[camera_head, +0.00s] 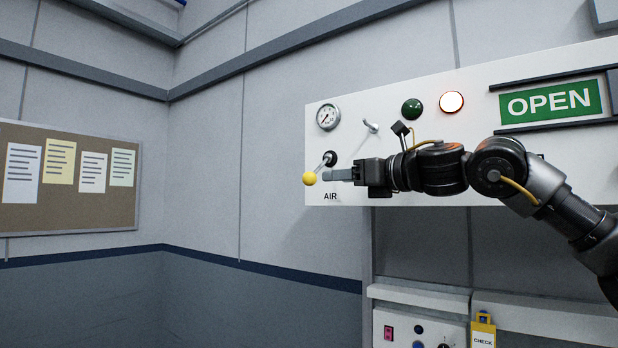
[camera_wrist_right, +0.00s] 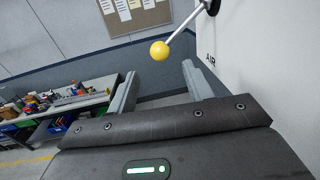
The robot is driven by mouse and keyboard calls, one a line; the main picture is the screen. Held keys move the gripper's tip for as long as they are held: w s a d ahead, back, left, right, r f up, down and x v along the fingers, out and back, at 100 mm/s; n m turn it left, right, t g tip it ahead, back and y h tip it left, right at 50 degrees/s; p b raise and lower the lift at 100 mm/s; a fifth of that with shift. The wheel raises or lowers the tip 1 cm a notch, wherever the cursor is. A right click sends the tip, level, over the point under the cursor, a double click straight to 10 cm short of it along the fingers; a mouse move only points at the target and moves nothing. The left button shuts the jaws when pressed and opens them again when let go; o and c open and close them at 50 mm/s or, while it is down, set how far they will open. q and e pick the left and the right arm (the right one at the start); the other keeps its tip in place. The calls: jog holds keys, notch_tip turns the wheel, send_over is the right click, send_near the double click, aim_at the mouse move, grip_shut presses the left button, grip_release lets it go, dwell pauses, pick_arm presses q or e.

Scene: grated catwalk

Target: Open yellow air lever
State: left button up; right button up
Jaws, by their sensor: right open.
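The yellow ball knob of the air lever (camera_head: 309,178) sits at the end of a thin metal rod on the white panel (camera_head: 470,130), above the printed word AIR. The rod slants down and to the left from its dark pivot (camera_head: 330,158). The right wrist view also shows the yellow knob (camera_wrist_right: 159,50), just beyond and between the fingertips. My right gripper (camera_head: 335,175) comes in from the right, close beside the knob. Its fingers are open and empty in the wrist view (camera_wrist_right: 160,85), and I see no contact with the lever. My left gripper is not in view.
A gauge (camera_head: 328,116), a small toggle (camera_head: 371,126), a green light (camera_head: 412,109), a lit lamp (camera_head: 451,102) and an OPEN sign (camera_head: 552,102) are on the panel. A cluttered bench (camera_wrist_right: 60,110) stands lower left in the wrist view. The space left of the knob is free.

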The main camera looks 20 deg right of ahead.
aim_at(315, 177)
jog(key=p+x, duration=0.4)
jog(key=x, duration=0.4)
jog(key=shift+w+a+r+p, duration=0.15)
jog(key=shift+w+a+p, duration=0.05)
jog(key=shift+w+p, duration=0.15)
jog(key=shift+w+a, duration=0.2)
jog(key=shift+w, duration=0.1)
